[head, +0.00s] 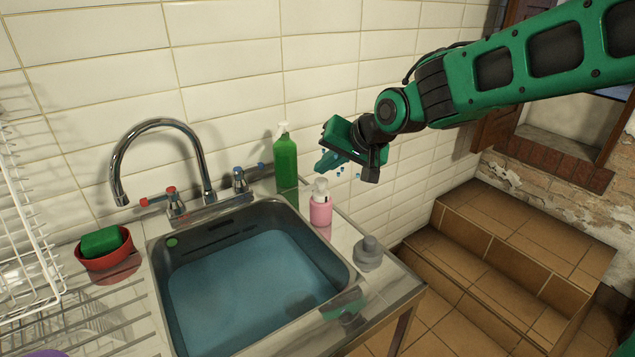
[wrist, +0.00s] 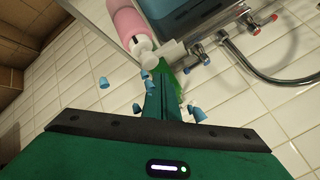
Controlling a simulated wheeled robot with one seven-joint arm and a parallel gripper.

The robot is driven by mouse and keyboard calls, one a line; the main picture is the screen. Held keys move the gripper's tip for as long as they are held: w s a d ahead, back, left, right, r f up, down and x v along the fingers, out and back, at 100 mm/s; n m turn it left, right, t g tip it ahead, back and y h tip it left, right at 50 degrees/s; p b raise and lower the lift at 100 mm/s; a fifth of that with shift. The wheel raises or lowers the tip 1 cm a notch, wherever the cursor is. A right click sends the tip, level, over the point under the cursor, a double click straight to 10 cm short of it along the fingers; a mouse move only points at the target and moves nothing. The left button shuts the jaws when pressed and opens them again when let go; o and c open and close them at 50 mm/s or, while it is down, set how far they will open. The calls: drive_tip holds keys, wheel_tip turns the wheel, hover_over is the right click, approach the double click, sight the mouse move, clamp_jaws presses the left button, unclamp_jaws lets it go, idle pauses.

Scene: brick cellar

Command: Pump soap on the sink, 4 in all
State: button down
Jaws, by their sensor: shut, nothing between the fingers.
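A pink soap bottle (head: 320,211) with a white pump head (head: 320,187) stands upright on the counter at the right rim of the sink (head: 337,264). My gripper (head: 322,166) is shut and empty, above the pump head and slightly apart from it in the head view. In the wrist view, the shut green fingers (wrist: 158,80) point toward the white pump head (wrist: 140,45) of the pink bottle (wrist: 124,18). Several small blue pieces (wrist: 103,83) surround the fingers; what they are I cannot tell. The sink basin holds bluish water (head: 245,285).
A green bottle with a white top (head: 285,160) stands behind the pink one, near the wall. A chrome faucet (head: 160,125) has red and blue handles. A grey stopper (head: 370,250) sits front right. A red bowl with a green sponge (head: 100,243) and white rack (head: 25,240) are left.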

drive_tip(key=shift+r, duration=2.4)
wheel_tip(320, 180, up, 7)
hover_over(325, 182)
